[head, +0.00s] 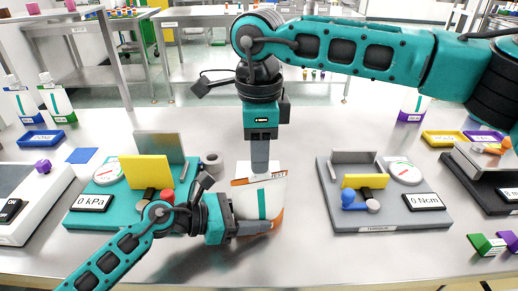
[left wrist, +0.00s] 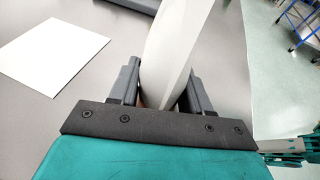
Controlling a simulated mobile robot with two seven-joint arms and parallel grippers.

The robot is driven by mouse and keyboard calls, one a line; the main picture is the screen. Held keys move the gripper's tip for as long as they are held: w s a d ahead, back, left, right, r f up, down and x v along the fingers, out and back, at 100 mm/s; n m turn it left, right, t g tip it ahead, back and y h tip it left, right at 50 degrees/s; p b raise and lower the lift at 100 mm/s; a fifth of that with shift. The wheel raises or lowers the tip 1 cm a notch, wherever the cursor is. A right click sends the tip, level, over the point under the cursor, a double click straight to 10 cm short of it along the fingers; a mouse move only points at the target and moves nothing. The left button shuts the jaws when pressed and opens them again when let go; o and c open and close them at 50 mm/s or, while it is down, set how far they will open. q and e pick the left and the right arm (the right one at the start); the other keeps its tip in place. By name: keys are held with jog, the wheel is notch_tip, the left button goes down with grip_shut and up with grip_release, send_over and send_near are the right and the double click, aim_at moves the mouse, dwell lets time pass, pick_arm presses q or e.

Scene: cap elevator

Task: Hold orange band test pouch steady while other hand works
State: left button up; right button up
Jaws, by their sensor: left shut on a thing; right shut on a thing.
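The orange band test pouch (head: 262,200) stands upright on the table in the middle of the head view. It is white with a teal stripe, orange edging and a "TEST" label. My left gripper (head: 256,228) is shut on its lower part from the left. In the left wrist view, the pouch (left wrist: 172,55) rises between the two dark fingers of my left gripper (left wrist: 162,88). My right gripper (head: 260,165) comes down from above and is shut at the pouch's top edge. Its fingers hide part of that edge, so the exact grip is unclear.
A teal kPa tester (head: 112,205) with a yellow plate stands left of the pouch. A grey torque tester (head: 335,215) stands to the right. A small grey ring (head: 212,160) is just behind left. Blue (head: 41,137) and yellow (head: 443,138) trays lie farther out.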

jog(key=o, duration=1.1)
jog(key=shift+c, duration=0.2)
notch_tip(320, 180, up, 12)
pick_arm(q)
jog(key=o, duration=0.9)
jog(key=shift+c, duration=0.2)
jog(key=shift+a, duration=0.1)
